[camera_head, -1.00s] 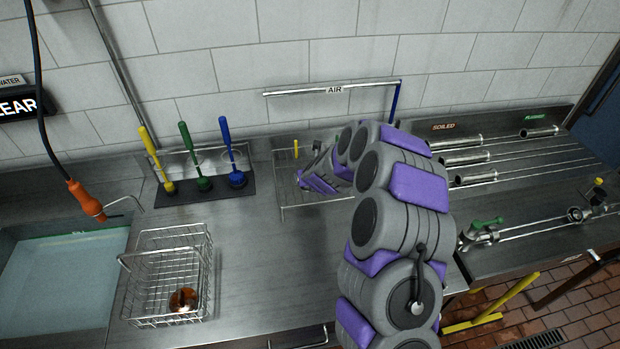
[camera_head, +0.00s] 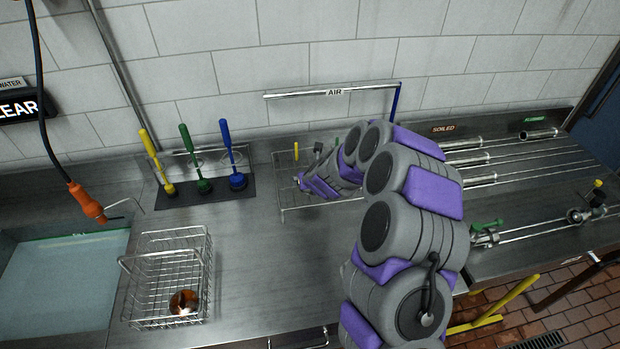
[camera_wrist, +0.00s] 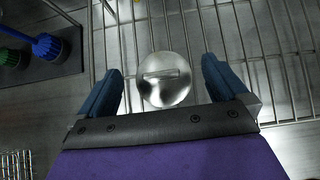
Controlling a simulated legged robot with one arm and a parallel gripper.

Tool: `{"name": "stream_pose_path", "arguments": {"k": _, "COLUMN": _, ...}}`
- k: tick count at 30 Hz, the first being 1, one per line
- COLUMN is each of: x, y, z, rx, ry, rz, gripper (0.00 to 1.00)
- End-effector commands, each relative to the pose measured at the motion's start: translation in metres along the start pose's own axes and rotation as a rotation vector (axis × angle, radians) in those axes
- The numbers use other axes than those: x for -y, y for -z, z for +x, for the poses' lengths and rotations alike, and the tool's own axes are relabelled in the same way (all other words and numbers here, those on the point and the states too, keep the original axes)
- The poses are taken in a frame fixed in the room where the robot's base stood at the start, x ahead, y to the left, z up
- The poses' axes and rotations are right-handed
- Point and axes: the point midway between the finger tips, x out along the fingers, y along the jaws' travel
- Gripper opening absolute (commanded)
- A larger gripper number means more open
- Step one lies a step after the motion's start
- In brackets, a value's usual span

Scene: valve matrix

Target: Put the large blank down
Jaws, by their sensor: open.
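A round, shiny metal blank (camera_wrist: 165,78) with a bar-shaped grip across its top lies on the wire rack (camera_wrist: 270,60) in the wrist view. My gripper (camera_wrist: 162,72) is open, its two blue-grey fingers standing apart on either side of the blank. Gaps show between the blank and both fingers. In the head view, my purple and grey wrist is over the wire rack (camera_head: 284,190) below the AIR pipe. The blank cannot be made out there.
A blue brush (camera_head: 237,178), a green brush (camera_head: 203,182) and a yellow brush (camera_head: 168,185) stand left of the rack. A wire basket (camera_head: 140,290) holds a copper-coloured part (camera_head: 184,301). Bare steel counter (camera_head: 265,270) lies between basket and arm. Pipes (camera_head: 470,180) lie at the right.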

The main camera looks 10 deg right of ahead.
Motion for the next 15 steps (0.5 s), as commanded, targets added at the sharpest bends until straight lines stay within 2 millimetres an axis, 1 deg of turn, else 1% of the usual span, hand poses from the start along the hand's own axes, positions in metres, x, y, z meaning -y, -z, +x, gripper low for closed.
{"name": "stream_pose_path", "arguments": {"k": 1, "x": 0.0, "y": -0.002, "z": -0.01, "rx": 0.002, "ry": -0.001, "rz": 0.002, "gripper": 1.0}}
{"name": "stream_pose_path", "arguments": {"k": 6, "x": 0.001, "y": -0.002, "z": -0.038, "rx": 0.002, "ry": 0.0, "rz": 0.003, "gripper": 1.0}}
{"name": "stream_pose_path", "arguments": {"k": 10, "x": -0.001, "y": 0.0, "z": -0.058, "rx": -0.003, "ry": -0.003, "rz": 0.002, "gripper": 1.0}}
{"name": "stream_pose_path", "arguments": {"k": 15, "x": 0.0, "y": -0.002, "z": -0.081, "rx": 0.001, "ry": 0.0, "rz": 0.002, "gripper": 1.0}}
